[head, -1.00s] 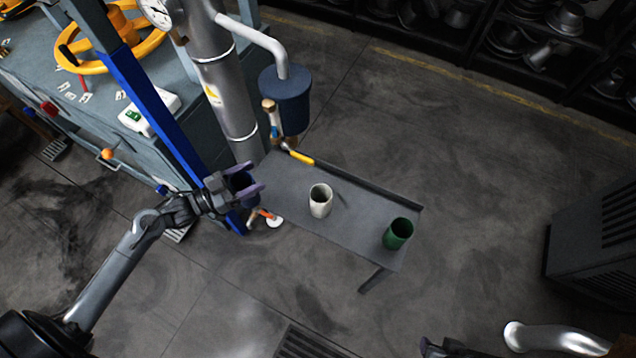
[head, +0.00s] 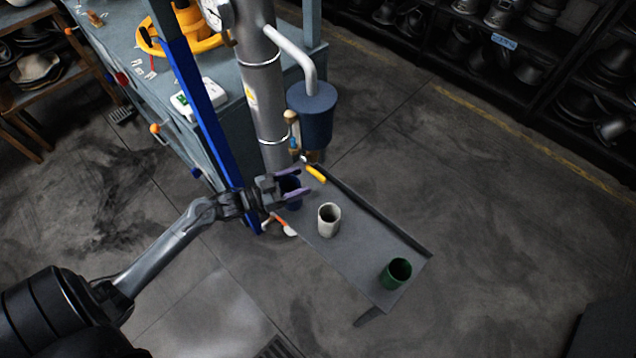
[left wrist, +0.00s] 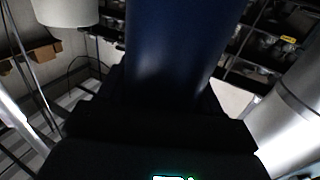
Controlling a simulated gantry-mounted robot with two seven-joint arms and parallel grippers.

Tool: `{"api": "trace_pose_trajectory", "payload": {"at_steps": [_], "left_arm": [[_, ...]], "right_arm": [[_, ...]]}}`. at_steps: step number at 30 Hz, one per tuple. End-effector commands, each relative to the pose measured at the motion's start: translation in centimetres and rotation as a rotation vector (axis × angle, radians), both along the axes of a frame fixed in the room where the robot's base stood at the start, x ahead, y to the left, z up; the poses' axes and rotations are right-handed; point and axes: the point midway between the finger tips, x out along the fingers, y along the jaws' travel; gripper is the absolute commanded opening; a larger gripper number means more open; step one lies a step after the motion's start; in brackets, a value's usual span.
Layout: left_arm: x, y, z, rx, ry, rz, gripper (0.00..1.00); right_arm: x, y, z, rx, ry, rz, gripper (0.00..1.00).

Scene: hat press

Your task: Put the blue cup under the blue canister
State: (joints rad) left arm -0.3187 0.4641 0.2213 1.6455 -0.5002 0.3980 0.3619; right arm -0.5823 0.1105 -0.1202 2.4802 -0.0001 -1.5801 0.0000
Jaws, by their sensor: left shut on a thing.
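The blue cup (head: 291,189) is dark blue and sits between the purple-tipped fingers of my left gripper (head: 298,185), which is shut on it. In the head view they are at the left end of the grey shelf, below the blue canister in the picture; whether the cup touches the shelf cannot be told. The cup fills the top middle of the left wrist view (left wrist: 175,45). The blue canister (head: 312,112) hangs from a silver pipe, with a yellow-handled valve (head: 315,174) below it. My right gripper is not in view.
The narrow grey shelf (head: 358,260) also bears a white cup (head: 329,221) close right of my gripper and a green cup (head: 396,273) at its right end. A thick silver column (head: 262,95) and a blue post (head: 207,120) stand behind my left arm.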

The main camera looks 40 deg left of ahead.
Motion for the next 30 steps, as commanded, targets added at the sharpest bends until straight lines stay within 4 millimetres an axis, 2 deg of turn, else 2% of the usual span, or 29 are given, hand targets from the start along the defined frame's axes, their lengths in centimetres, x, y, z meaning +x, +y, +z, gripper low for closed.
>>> {"api": "trace_pose_trajectory", "payload": {"at_steps": [3, 9, 18, 24, 30], "left_arm": [[2.5, -1.1, 0.0, -0.001, -0.005, 0.001, 0.08], [4.8, -2.2, 0.0, 0.0, -0.002, 0.001, 0.08], [6.2, -2.9, 0.0, -0.001, -0.002, 0.0, 0.08], [6.1, -2.9, -3.0, 0.0, 0.001, 0.001, 0.08], [6.1, -2.8, -3.5, 0.001, 0.0, 0.001, 0.08]], "right_arm": [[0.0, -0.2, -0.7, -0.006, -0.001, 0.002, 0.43], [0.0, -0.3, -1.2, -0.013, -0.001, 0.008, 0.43], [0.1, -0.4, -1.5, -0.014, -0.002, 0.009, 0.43], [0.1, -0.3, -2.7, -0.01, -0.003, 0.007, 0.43], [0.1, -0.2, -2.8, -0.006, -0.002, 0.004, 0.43]]}}
